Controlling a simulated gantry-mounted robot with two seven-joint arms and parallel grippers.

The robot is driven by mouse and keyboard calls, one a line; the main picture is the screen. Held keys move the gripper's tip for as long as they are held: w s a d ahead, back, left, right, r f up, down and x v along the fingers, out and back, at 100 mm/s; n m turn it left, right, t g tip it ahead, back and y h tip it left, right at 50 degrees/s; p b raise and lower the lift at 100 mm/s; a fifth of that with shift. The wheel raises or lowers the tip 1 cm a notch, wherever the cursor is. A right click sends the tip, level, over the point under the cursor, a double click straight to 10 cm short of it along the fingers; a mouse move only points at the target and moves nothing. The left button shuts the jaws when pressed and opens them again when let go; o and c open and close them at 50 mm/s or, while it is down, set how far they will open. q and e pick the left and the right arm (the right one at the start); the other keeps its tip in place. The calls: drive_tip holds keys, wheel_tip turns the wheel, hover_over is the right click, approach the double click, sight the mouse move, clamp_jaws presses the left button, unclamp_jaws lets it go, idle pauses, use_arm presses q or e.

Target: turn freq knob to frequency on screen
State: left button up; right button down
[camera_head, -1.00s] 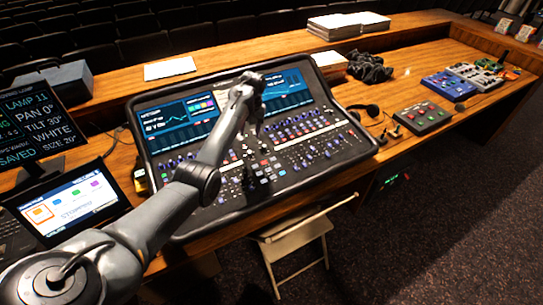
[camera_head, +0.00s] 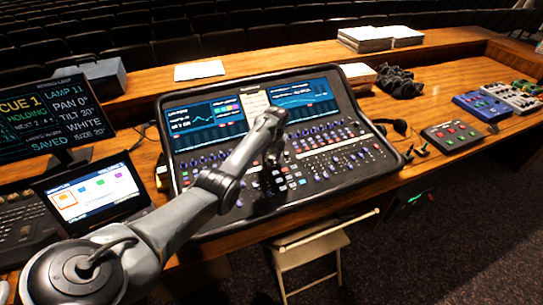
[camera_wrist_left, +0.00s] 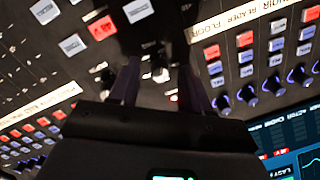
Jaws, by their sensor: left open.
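The mixing console (camera_head: 355,175) stands on the wooden desk with several rows of small knobs, faders and buttons. Its left screen (camera_head: 205,122) and right screen (camera_head: 302,100) are lit, but their text is too small to read. My left gripper (camera_head: 274,178) is over the middle of the control panel, pointing down. In the left wrist view its two dark fingers (camera_wrist_left: 158,85) are apart, with a small pale knob (camera_wrist_left: 159,68) showing between them. I cannot read a freq label or tell whether the fingers touch this knob. My right gripper is not in view.
Blue-capped knobs (camera_wrist_left: 248,92) and button rows lie close beside the fingers. A cue monitor (camera_head: 45,120) and a small touchscreen (camera_head: 95,193) stand left. A red-button box (camera_head: 452,134) and black headset are right. A folding chair (camera_head: 310,255) stands in front.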

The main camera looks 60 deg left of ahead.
use_arm(q)
clamp_jaws()
idle(0.4)
